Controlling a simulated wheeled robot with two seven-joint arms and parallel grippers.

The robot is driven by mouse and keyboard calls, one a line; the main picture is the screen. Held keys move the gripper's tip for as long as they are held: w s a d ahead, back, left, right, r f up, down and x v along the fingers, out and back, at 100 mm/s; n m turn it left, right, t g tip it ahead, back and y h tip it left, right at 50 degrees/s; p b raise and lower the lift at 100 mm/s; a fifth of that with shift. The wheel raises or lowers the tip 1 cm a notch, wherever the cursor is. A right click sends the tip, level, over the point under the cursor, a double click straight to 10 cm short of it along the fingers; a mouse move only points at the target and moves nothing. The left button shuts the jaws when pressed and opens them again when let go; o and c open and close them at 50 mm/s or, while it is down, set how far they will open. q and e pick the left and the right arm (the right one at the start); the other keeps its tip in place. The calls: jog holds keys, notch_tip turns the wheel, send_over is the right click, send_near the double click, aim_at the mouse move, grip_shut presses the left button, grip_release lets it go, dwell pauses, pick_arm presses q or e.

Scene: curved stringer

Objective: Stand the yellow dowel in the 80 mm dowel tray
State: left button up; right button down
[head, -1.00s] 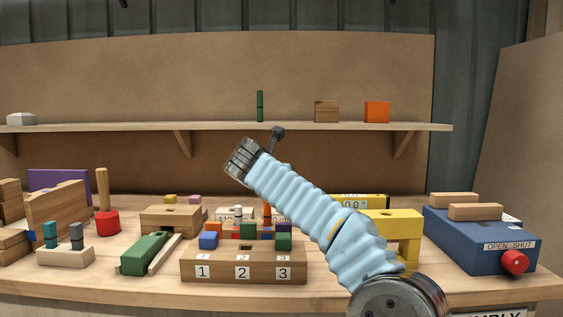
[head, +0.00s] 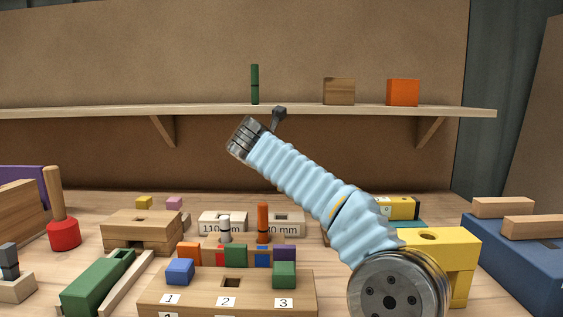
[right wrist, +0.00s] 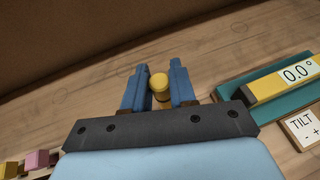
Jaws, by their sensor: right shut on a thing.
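The yellow dowel (right wrist: 159,84) shows end-on in the right wrist view, between the blue fingers of my right gripper (right wrist: 158,77), which is shut on it. The gap between its lower end and the table cannot be judged. In the head view the sleeved right arm hides this gripper and the dowel. Two pale trays stand at mid-table: one labelled 110 (head: 210,218), and one to its right (head: 292,216) whose label ends in "0 mm", its first digit partly covered by an orange dowel (head: 263,218). My left gripper is not in view.
A numbered wooden block (head: 200,300) with coloured cubes is in front. A yellow block (head: 455,240) and a tilt box (right wrist: 285,78) are on the right. The shelf (head: 210,111) spans the back.

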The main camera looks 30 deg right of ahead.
jog(key=shift+f+b, duration=1.9)
jog(key=shift+f, duration=1)
jog(key=shift+r, duration=0.1)
jog(key=shift+p, duration=0.4)
jog(key=shift+s+p, duration=0.1)
jog(key=shift+p, duration=0.25)
jog(key=shift+p, duration=0.4)
jog(key=shift+f+b, duration=0.65)
jog(key=shift+f, duration=0.35)
